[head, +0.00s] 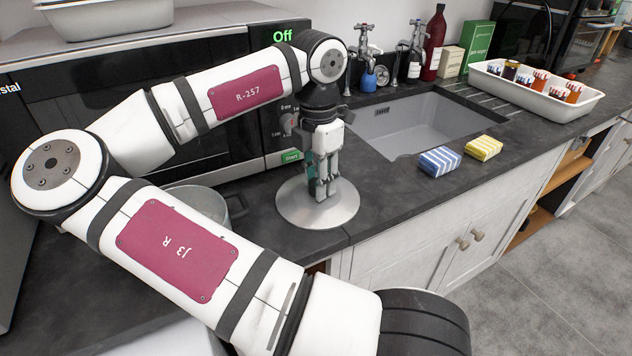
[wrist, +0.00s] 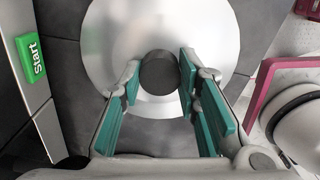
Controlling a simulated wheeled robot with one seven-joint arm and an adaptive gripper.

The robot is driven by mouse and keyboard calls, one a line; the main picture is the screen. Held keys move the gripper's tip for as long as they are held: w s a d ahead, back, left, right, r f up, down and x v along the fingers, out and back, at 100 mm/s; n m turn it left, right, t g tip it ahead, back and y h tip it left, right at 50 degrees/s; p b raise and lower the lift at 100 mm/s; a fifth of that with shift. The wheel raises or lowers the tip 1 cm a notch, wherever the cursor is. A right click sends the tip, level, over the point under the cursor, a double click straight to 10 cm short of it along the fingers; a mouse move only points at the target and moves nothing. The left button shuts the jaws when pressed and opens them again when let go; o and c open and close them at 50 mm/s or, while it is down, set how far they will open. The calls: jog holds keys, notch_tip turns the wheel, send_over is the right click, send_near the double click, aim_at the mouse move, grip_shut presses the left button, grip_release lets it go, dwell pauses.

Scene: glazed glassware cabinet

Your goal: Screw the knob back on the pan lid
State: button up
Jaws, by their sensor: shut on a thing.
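The pan lid (head: 290,207) is a round, shiny metal disc lying on the dark worktop in front of the microwave. It also fills the upper middle of the wrist view (wrist: 110,45). The knob (wrist: 160,72) is dark and round and shows over the middle of the lid. My gripper (head: 322,192) points down over the lid's centre. In the wrist view its green-padded fingers (wrist: 158,80) stand on either side of the knob, shut on it.
A metal pan (head: 225,200) stands behind my arm, left of the lid. The microwave (head: 235,130) is close behind. A sink (head: 405,122), a blue striped sponge (head: 439,161) and a yellow one (head: 484,148) are to the right. The worktop's front edge is near the lid.

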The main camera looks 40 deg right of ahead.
jog(key=shift+f+m+b, duration=0.1)
jog(key=shift+m+b, duration=0.6)
jog(key=shift+b, duration=1.65)
jog(key=shift+a, duration=0.1)
jog(key=o, duration=1.2)
